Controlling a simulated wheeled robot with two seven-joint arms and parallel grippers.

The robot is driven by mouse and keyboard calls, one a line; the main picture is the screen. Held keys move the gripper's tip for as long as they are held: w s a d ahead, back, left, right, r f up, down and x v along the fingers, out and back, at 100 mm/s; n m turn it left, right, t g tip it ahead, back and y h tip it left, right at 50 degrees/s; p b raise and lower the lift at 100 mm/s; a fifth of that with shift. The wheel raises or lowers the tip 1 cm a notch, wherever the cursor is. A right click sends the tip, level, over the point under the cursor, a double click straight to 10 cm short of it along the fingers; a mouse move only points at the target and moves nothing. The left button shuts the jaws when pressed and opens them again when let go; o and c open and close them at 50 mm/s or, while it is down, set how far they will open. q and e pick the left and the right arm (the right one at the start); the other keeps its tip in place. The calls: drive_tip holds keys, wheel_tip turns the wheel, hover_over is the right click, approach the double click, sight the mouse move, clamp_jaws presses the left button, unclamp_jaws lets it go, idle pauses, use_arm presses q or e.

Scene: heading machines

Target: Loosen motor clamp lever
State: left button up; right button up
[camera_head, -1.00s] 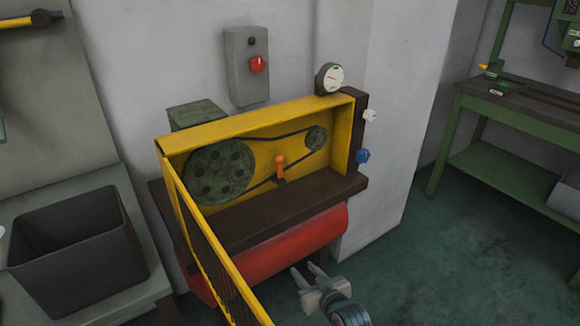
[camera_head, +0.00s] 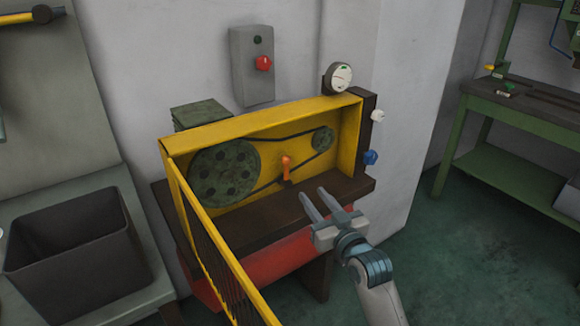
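The motor clamp lever (camera_head: 286,168) is a small orange handle standing upright inside the yellow belt housing (camera_head: 240,126). It sits between the large green pulley (camera_head: 223,173) and the small pulley (camera_head: 322,139), close to the belt. My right gripper (camera_head: 325,202) is open and empty. It is in front of the brown base ledge, below and to the right of the lever, with its fingers pointing up toward the housing and apart from the lever. My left gripper is not in view.
The yellow mesh guard (camera_head: 215,250) stands swung open at the housing's left, toward me. A red tank (camera_head: 280,255) lies below. A gauge (camera_head: 338,78), a white knob (camera_head: 378,115) and a blue knob (camera_head: 370,157) are at the right. A dark bin (camera_head: 75,245) stands left.

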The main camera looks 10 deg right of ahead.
sight(288, 164)
drive_tip(key=w+a, duration=0.1)
drive_tip(key=w, duration=0.4)
drive_tip(key=w+a, duration=0.1)
drive_tip(key=w, duration=0.5)
drive_tip(key=w+a, duration=0.1)
drive_tip(key=w, duration=0.4)
drive_tip(key=shift+w+a, duration=0.1)
drive_tip(key=shift+w, duration=0.1)
drive_tip(key=shift+c, duration=0.5)
clamp_jaws()
